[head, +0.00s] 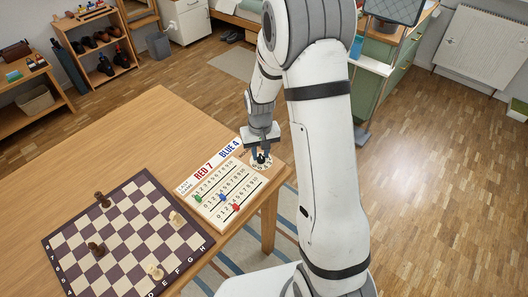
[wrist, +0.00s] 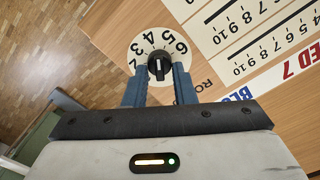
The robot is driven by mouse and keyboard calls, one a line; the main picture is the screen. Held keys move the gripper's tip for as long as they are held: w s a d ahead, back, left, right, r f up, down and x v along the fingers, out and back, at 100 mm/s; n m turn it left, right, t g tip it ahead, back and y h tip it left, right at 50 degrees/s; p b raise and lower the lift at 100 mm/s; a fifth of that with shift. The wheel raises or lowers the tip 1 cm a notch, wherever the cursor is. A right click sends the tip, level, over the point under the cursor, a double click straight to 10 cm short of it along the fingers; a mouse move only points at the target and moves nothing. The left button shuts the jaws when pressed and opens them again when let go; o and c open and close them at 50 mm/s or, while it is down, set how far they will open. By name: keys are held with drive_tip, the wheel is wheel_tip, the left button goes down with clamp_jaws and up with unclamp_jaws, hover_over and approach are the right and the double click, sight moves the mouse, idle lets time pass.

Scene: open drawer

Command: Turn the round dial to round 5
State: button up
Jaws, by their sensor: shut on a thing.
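The round dial (wrist: 149,50) is a white disc with black numbers and a black knob (wrist: 160,66) at its centre. In the wrist view the numbers 2 to 6 show along its upper part; its lower part is hidden by my gripper. A white line on the knob runs nearly upright in the picture, its upper end toward the gap between 4 and 5; I cannot tell its exact reading. My gripper (wrist: 158,74) is shut on the knob, one blue finger on each side. In the head view my gripper (head: 262,154) points down over the dial at the scoreboard's right end.
The scoreboard (head: 186,187) has RED 7 and BLUE 4 tiles and rows with green, blue and red markers. A chessboard (head: 125,232) with a few pieces lies left of it on the wooden table (head: 150,120). The table's right edge is close to the dial. A green cabinet (head: 372,100) stands behind.

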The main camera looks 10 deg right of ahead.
sight(261, 155)
drive_tip(key=shift+d+m+b, duration=0.1)
drive_tip(key=shift+m+b, duration=0.4)
drive_tip(key=shift+m, duration=1.8)
drive_tip(key=o, duration=1)
wheel_tip(261, 155, up, 7)
drive_tip(key=shift+r, duration=0.4)
